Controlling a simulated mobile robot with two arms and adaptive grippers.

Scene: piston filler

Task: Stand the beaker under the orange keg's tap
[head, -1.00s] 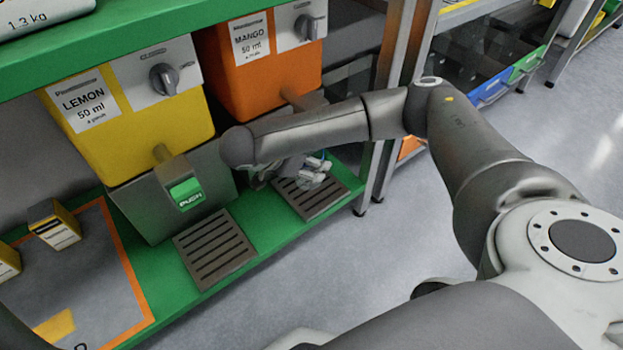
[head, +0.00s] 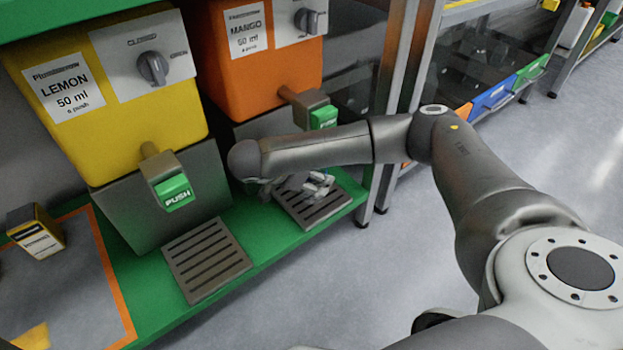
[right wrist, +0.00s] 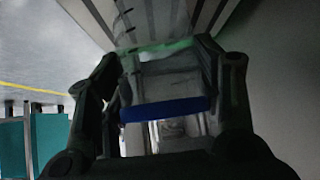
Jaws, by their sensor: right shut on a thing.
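The orange keg (head: 283,75) stands at the upper middle of the head view, labelled MANGO 50 ml. Its tap (head: 309,104) has a green push lever and sticks out over a slotted drip tray (head: 330,209). My right gripper (head: 318,184) is low over this tray, partly hidden by my arm. In the right wrist view the right gripper (right wrist: 165,95) is shut on the clear beaker (right wrist: 160,86), which has a blue band. In the head view the beaker is hardly discernible, so its contact with the tray cannot be told. My left gripper is not in view.
A yellow LEMON keg (head: 140,125) with its own tap (head: 166,178) and drip tray (head: 207,259) stands to the left. A small yellow box (head: 36,232) is at the far left. A metal rack post (head: 397,90) rises right of the orange keg. The green shelf (head: 270,253) ends at a front edge.

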